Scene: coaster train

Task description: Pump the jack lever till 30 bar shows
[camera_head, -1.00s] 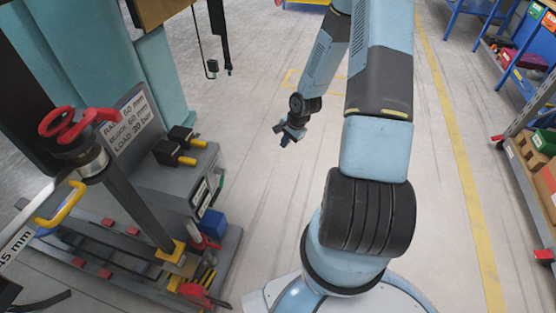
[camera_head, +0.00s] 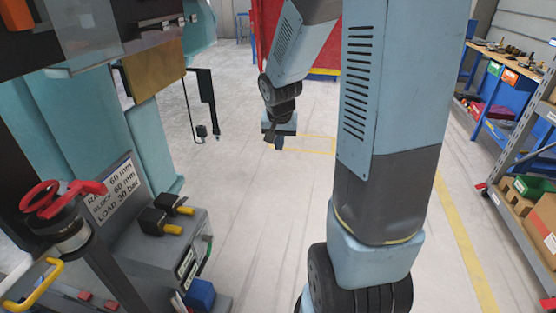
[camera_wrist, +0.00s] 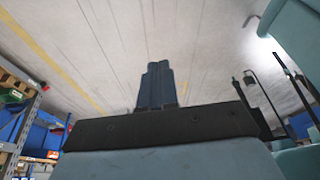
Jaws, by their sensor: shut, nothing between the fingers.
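A grey jack unit (camera_head: 165,232) stands at the lower left in the head view. Its white sign (camera_head: 112,190) reads a raise and a block of 60 mm and a load of 30 bar. Beside it are a post with a red handle (camera_head: 62,200) on top and a curved yellow handle (camera_head: 35,285), partly cut off. I cannot tell which part is the jack lever, and no pressure reading is legible. My gripper (camera_head: 277,146) hangs over open floor, right of the unit and apart from it. In the wrist view its fingers (camera_wrist: 157,72) are together and empty.
A teal machine (camera_head: 140,130) rises behind. Shelving (camera_head: 520,190) and a workbench (camera_head: 500,72) line the right. The middle floor is clear.

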